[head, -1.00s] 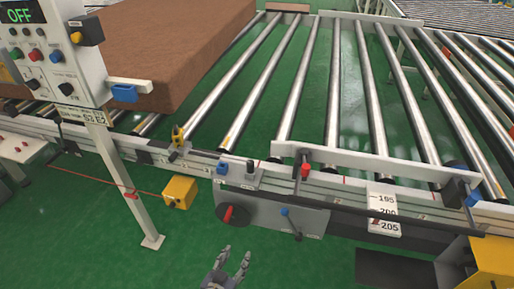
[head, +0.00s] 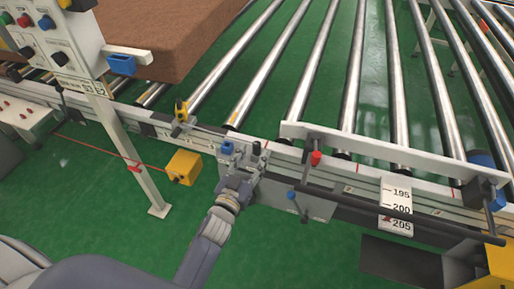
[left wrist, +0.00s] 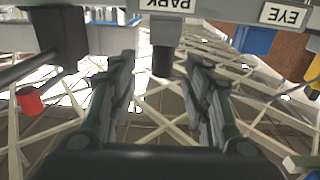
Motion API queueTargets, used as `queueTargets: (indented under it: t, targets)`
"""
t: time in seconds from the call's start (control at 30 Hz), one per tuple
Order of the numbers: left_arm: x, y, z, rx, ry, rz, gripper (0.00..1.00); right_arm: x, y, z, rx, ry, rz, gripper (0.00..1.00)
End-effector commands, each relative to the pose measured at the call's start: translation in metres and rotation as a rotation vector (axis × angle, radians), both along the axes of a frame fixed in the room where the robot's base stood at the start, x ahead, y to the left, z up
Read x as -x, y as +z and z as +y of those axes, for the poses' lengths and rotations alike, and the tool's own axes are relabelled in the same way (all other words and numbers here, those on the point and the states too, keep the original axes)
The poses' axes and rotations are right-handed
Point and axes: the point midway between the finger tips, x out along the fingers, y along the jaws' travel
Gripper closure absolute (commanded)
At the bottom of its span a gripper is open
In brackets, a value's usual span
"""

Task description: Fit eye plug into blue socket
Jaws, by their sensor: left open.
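A small blue socket (head: 227,148) sits on the conveyor's side rail; in the left wrist view a blue block (left wrist: 256,38) shows beside an EYE label (left wrist: 285,14). My left gripper (head: 242,160) is at the rail just right of the blue socket, and covers the spot where a small grey block with a dark top stood. In the left wrist view, the open left gripper (left wrist: 162,95) has its fingers on either side of a dark cylinder (left wrist: 162,61) under a PARK label, with gaps visible. This may be the eye plug. My right gripper is out of view.
A second blue holder (head: 122,65) is on the control panel's arm by the brown mattress (head: 170,35). A yellow box (head: 185,167) hangs left of my gripper. A red-tipped lever (head: 315,158) and a scale plate (head: 396,207) are to the right.

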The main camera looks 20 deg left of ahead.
Motion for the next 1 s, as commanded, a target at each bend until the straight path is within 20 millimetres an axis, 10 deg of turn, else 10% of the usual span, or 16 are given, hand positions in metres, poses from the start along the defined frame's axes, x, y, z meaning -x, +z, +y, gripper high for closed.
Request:
queueTargets:
  t: [0.7, 0.9, 1.0]
  targets:
    - [-0.050, 0.004, -0.001, 0.001, 0.000, 0.001, 0.55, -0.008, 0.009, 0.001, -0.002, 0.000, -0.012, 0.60]
    - [-0.050, 0.004, -0.001, 0.001, 0.000, 0.001, 1.00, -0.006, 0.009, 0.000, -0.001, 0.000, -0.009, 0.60]
    - [-0.050, 0.004, -0.001, 0.000, 0.000, 0.001, 1.00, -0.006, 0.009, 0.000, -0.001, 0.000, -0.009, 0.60]
